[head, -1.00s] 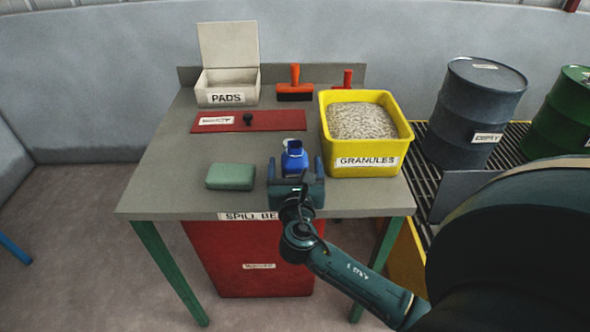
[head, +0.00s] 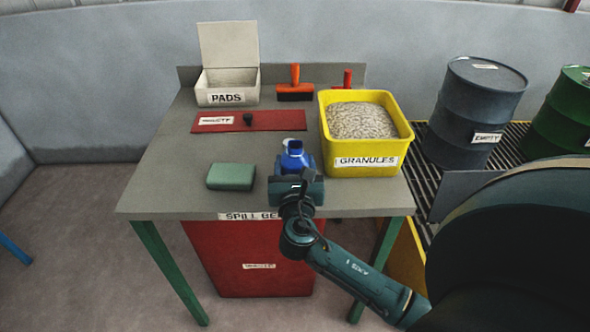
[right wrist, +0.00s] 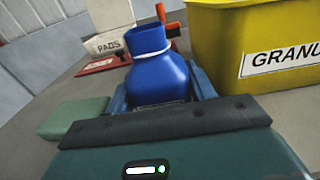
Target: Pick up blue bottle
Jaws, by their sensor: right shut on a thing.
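The blue bottle (head: 292,157) is upright near the front edge of the grey table, with a pale ring round its neck. It fills the middle of the right wrist view (right wrist: 157,72). My right gripper (head: 296,172) is shut on the bottle, one finger on each side of its body. The bottle's lower part is hidden behind the gripper, so I cannot tell whether its base touches the table. My left gripper is in neither view.
A yellow granules tub (head: 365,166) stands close on the right. A green block (head: 231,177) lies to the left. A red plate (head: 247,121), a white pads box (head: 227,97) and an orange-handled brush (head: 295,84) are behind. The table's left side (head: 165,185) is clear.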

